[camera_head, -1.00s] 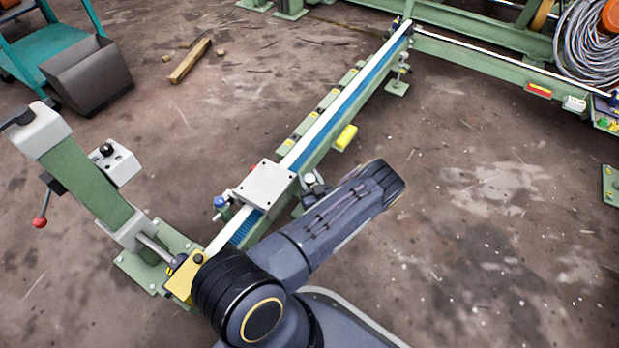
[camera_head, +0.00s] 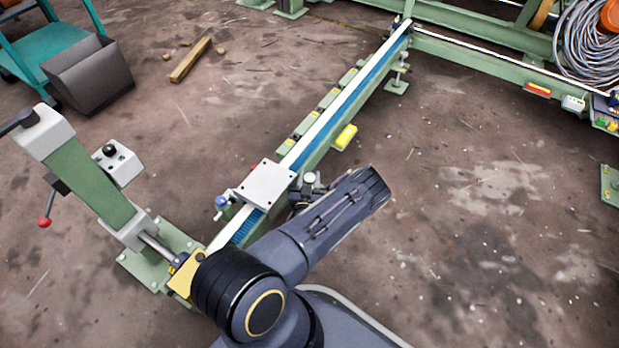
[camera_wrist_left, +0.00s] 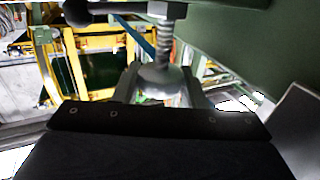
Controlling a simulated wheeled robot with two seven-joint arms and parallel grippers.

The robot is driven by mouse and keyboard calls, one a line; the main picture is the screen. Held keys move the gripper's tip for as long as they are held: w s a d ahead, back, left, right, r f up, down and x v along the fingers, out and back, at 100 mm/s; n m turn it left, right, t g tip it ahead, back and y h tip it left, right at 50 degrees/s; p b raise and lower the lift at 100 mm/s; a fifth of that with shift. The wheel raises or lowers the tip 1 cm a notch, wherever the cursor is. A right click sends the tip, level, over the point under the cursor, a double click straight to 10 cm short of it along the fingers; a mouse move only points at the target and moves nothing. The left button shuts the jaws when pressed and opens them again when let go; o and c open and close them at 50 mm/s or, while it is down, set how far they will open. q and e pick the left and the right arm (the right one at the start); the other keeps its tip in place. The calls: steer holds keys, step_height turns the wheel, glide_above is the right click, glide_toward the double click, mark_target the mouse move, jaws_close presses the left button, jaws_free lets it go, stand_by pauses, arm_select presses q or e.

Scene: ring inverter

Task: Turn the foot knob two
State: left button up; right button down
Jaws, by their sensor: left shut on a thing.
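The foot knob (camera_wrist_left: 160,80) is a grey, rounded piece on a threaded metal stem, near the middle of the left wrist view. My left gripper (camera_wrist_left: 161,88) is shut on it, with one finger on each side. In the head view, my dark left arm crosses the lower middle beside the long green rail (camera_head: 320,140). The arm hides the knob and most of the gripper there. My right gripper is not in view.
A square metal plate (camera_head: 265,185) sits on the rail close to my arm. A green post (camera_head: 90,185) with a red-knobbed lever (camera_head: 44,222) stands at the left. A grey bin (camera_head: 92,78) is at the upper left.

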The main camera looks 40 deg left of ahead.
arm_select(q)
steer(key=shift+f, duration=0.1)
steer(key=o, duration=1)
steer(key=p+v, duration=0.2)
steer(key=v, duration=0.5)
steer(key=shift+p, duration=0.4)
steer(key=shift+s+d, duration=0.2)
steer(key=shift+s, duration=0.2)
